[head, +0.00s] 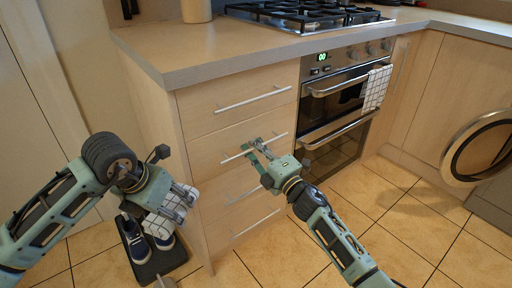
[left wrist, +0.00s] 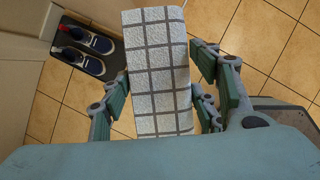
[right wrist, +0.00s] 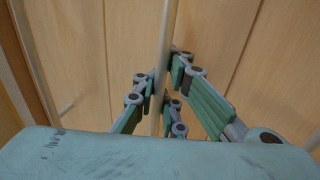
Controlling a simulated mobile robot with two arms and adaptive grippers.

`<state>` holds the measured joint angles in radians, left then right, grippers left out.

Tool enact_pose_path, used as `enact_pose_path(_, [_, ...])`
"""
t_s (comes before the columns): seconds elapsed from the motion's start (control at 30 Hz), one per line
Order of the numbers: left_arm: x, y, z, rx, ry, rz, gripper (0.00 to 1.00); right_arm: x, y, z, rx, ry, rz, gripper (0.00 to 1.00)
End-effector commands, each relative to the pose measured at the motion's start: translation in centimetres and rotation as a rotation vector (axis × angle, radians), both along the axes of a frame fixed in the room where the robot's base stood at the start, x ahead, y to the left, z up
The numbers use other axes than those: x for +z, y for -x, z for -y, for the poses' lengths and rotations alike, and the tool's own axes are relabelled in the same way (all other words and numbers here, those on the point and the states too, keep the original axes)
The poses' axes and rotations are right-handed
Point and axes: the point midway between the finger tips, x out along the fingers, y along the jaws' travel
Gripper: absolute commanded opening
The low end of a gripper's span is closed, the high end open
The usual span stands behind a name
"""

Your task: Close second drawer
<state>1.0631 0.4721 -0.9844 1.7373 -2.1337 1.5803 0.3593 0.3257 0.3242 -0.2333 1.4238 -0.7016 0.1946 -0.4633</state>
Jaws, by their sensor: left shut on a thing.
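The second drawer (head: 207,154) is in the light wood cabinet, below the top drawer. Its front looks about flush with the fronts around it; a small gap cannot be ruled out. Its bar handle (head: 233,157) also runs upright through the right wrist view (right wrist: 169,25). My right gripper (head: 257,143) is at this handle, with the bar between its fingers; whether they press on it cannot be told.
The top drawer (head: 210,93) is shut, and lower drawers lie beneath. An oven (head: 340,105) with a checked towel (head: 376,88) stands to the right. Dark shoes (left wrist: 85,50) sit on a mat by the cabinet's left side. Tiled floor (head: 400,215) is free at right.

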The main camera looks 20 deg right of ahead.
Motion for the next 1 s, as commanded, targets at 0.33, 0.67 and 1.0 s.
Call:
enact_pose_path(0.33, [0.0,0.0,0.0,0.0,0.001,0.001,0.29,-0.1,0.1,0.0,0.001,0.001,-0.002,0.28])
enact_pose_path(0.67, [0.0,0.0,0.0,0.0,0.001,0.001,0.29,-0.4,1.0,0.4,0.001,0.001,-0.003,0.28])
enact_pose_path(1.0, [0.0,0.0,0.0,0.0,0.001,0.001,0.29,-1.8,7.0,2.5,0.001,0.001,-0.005,0.28])
